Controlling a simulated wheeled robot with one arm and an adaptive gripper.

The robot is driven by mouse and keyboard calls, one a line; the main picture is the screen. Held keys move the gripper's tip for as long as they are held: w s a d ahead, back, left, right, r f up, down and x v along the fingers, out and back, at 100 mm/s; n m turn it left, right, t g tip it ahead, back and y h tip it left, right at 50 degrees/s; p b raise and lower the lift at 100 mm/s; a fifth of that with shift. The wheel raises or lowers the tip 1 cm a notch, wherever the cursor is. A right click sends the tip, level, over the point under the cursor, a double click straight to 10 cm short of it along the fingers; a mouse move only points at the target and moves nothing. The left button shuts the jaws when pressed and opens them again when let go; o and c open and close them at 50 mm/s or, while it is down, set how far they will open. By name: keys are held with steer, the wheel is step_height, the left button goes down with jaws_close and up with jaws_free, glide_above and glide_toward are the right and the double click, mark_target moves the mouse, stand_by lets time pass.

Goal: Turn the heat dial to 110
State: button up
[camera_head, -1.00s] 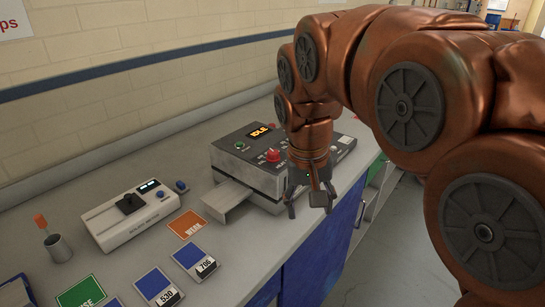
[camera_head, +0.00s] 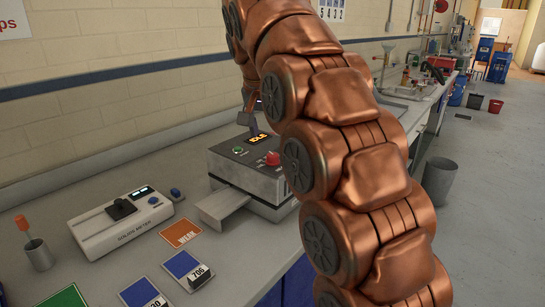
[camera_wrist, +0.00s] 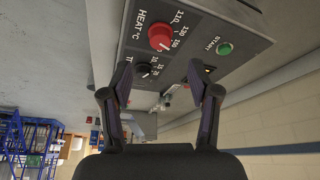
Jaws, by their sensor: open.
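The stenter dryer (camera_head: 250,185) is a grey box on the bench with a dark sloped panel and a lit display (camera_head: 258,140) reading IDLE. The red heat dial (camera_head: 272,158) sits on that panel, partly beside my arm. In the wrist view the heat dial (camera_wrist: 161,37) shows clearly, next to "HEAT °C" and printed numbers including 110, 130 and 150. Its exact pointer setting is too small to read surely. My gripper (camera_wrist: 159,68) is open and empty, with its fingers apart from the dial. In the head view it is mostly hidden behind my arm.
A black knob (camera_wrist: 143,70) and a green START button (camera_wrist: 224,48) lie near the dial. A metal tray (camera_head: 223,203) juts from the dryer's front. A white colour meter (camera_head: 120,222), sample cards (camera_head: 181,234) and a cup (camera_head: 37,255) stand left. The wall runs behind.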

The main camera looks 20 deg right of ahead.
mark_target(273, 154)
steer(key=shift+x, duration=3.95)
steer(key=c, duration=1.2)
steer(key=shift+o, duration=0.2)
